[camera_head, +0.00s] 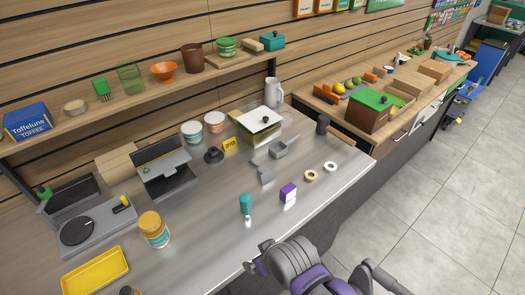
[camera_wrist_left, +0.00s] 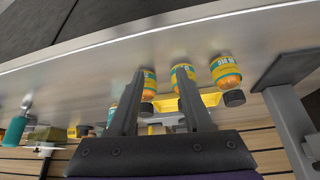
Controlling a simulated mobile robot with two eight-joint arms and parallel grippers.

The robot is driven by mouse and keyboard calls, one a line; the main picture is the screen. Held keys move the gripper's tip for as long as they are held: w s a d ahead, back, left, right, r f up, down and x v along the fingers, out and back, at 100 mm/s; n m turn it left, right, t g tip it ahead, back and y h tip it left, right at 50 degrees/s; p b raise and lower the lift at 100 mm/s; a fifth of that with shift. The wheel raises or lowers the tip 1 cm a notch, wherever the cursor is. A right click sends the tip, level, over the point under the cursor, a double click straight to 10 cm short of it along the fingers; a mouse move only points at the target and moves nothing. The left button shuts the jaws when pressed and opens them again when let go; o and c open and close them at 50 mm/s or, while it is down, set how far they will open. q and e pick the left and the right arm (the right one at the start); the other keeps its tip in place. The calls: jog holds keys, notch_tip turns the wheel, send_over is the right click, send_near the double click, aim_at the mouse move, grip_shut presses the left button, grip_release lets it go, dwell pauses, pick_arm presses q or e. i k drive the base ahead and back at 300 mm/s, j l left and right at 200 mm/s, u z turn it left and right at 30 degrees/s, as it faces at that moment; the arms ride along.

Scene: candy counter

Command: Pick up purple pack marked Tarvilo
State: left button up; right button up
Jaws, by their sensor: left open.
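A small purple pack (camera_head: 288,193) with a pale side stands upright on the grey counter, near its front edge, in the head view. Its lettering is too small to read. I cannot make out the pack in the left wrist view. My left gripper (camera_wrist_left: 158,86) is open, its two dark fingers apart with nothing held between them. Beyond the fingers, the wrist view shows orange-and-teal jars. Dark grey and purple arm parts of mine show at the bottom of the head view, in front of the counter and apart from the pack. My right gripper cannot be made out.
A yellow-lidded jar (camera_head: 154,230) and yellow tray (camera_head: 95,273) are further left. Counter in front of the pack is clear.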

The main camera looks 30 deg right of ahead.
aim_at(288, 192)
jog(key=z, duration=1.4)
jog(key=k+l+u, duration=0.15)
jog(key=l+u, duration=0.25)
jog(key=k+l+u, duration=0.15)
jog(key=u, duration=0.2)
jog(key=k+l+u, duration=0.2)
jog(key=u, duration=0.2)
jog(key=k+l+u, duration=0.2)
jog(key=u, duration=0.2)
jog(key=i, duration=0.45)
